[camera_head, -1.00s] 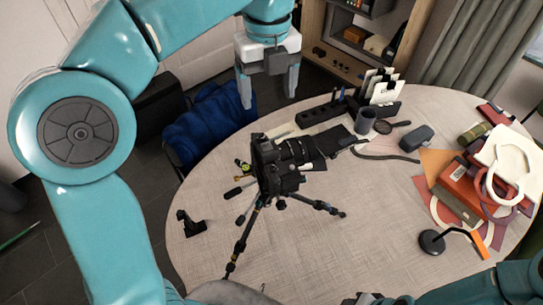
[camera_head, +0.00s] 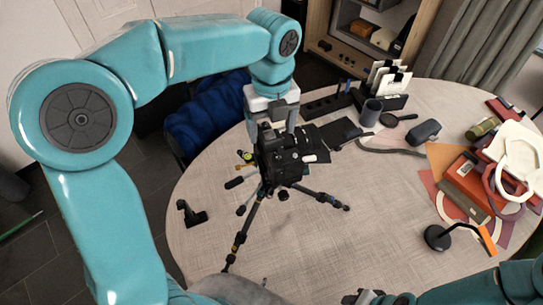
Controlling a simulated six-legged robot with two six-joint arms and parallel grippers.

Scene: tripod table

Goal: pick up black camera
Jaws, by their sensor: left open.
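The black camera (camera_head: 282,157) sits on a small black tripod (camera_head: 244,232) that stands with spread legs on the left part of the round table (camera_head: 330,250). My left gripper (camera_head: 272,122) hangs pointing down just behind and above the camera. Its jaws are open. The camera hides the lower part of its fingers, so I cannot tell whether they touch it. A part of my right arm shows at the bottom right edge, but its jaws cannot be made out clearly.
A small black item (camera_head: 191,213) lies left of the tripod. A blue-draped chair (camera_head: 205,120) stands behind left. The table's front middle is clear.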

